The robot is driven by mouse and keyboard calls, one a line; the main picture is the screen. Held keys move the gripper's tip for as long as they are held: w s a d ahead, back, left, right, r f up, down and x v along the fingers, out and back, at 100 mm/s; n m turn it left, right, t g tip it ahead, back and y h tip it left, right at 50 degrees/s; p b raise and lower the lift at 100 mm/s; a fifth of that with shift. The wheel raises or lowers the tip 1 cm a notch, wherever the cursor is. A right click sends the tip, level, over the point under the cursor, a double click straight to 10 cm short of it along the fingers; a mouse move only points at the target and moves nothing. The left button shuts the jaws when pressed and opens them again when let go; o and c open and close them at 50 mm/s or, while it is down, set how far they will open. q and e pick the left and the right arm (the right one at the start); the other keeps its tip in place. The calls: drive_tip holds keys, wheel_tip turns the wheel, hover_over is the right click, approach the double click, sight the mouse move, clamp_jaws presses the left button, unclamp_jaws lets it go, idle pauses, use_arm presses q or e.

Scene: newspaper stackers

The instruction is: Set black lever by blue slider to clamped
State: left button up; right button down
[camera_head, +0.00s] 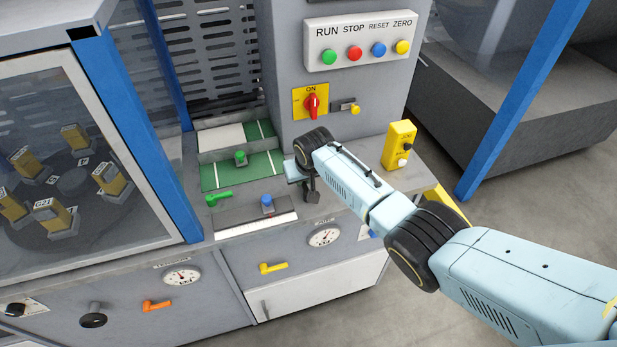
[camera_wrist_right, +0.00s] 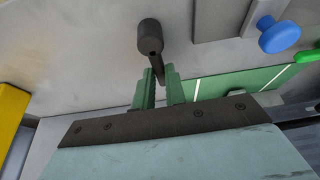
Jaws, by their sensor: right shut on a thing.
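The black lever (camera_head: 312,190) stands at the front edge of the machine's ledge, right of the blue slider (camera_head: 267,201). In the right wrist view the black lever (camera_wrist_right: 150,38) shows its round knob, with its thin stem between my green fingers. My right gripper (camera_wrist_right: 159,88) is shut on that stem. In the head view my right gripper (camera_head: 298,172) is partly hidden by its own wrist. The blue slider's knob (camera_wrist_right: 279,36) is at the upper right of the wrist view. My left gripper is out of view.
A green lever (camera_head: 218,198) and a green knob (camera_head: 240,157) are left of the gripper. A yellow switch box (camera_head: 399,146) stands to the right on the ledge. A red rotary switch (camera_head: 312,105) and a button panel (camera_head: 361,43) are behind. A gauge (camera_head: 324,237) is below.

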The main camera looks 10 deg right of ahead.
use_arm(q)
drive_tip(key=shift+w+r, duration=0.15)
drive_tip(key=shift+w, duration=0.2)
use_arm(e)
drive_tip(key=shift+m, duration=0.3)
drive_tip(key=c, duration=1.4)
unclamp_jaws()
drive_tip(key=shift+d, duration=0.1)
drive_tip(key=shift+c, duration=0.2)
